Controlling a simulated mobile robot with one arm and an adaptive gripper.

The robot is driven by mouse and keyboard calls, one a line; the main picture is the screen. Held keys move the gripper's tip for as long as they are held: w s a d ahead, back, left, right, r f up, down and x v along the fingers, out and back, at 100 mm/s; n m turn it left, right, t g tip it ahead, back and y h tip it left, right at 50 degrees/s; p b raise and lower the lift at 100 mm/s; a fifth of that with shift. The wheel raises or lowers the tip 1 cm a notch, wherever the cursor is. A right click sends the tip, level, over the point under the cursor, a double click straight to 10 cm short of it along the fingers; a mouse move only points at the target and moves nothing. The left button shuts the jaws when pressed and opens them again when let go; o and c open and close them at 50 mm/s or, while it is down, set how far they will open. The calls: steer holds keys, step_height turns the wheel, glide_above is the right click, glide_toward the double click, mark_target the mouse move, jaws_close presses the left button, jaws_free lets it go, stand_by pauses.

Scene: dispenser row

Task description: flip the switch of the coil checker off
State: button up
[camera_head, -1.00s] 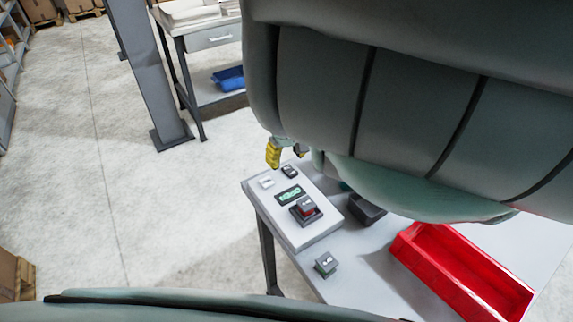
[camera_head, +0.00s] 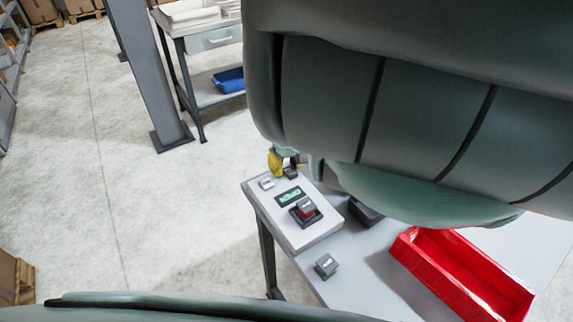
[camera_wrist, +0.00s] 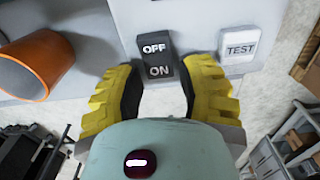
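The coil checker (camera_head: 322,231) is a pale box on the table, with a small green-lit display (camera_head: 289,197) too small to read. Its dark rocker switch (camera_wrist: 156,50) is marked OFF at the far end and ON at the near end in the wrist view. I cannot tell which end is pressed in. My gripper (camera_wrist: 160,75) has yellow fingers spread apart with nothing between them, one on each side of the switch's ON end. In the head view my gripper (camera_head: 284,162) is at the checker's far end, partly covering the switch; my arm hides the rest.
A white TEST button (camera_wrist: 239,46) sits beside the switch. A grey block (camera_head: 307,206) rests in a red-and-dark holder on the checker. Another grey block (camera_head: 326,265), a red bin (camera_head: 408,250) and a dark container (camera_head: 364,211) are nearby. An orange cup (camera_wrist: 38,62) shows in the wrist view.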

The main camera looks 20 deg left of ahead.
jaws_close()
steer(key=shift+r+p, duration=0.1)
steer(key=shift+p, duration=0.35)
steer(key=shift+d+r+t+y+p, duration=0.15)
steer(key=shift+t+y+p, duration=0.3)
steer(key=shift+p, duration=0.35)
steer(key=shift+s+t+y+p, duration=0.15)
steer(key=shift+t+y+p, duration=0.3)
steer(key=shift+p, duration=0.5)
steer(key=shift+y+p, duration=0.3)
steer(key=shift+y, duration=0.1)
steer(key=shift+o, duration=2.1)
jaws_free()
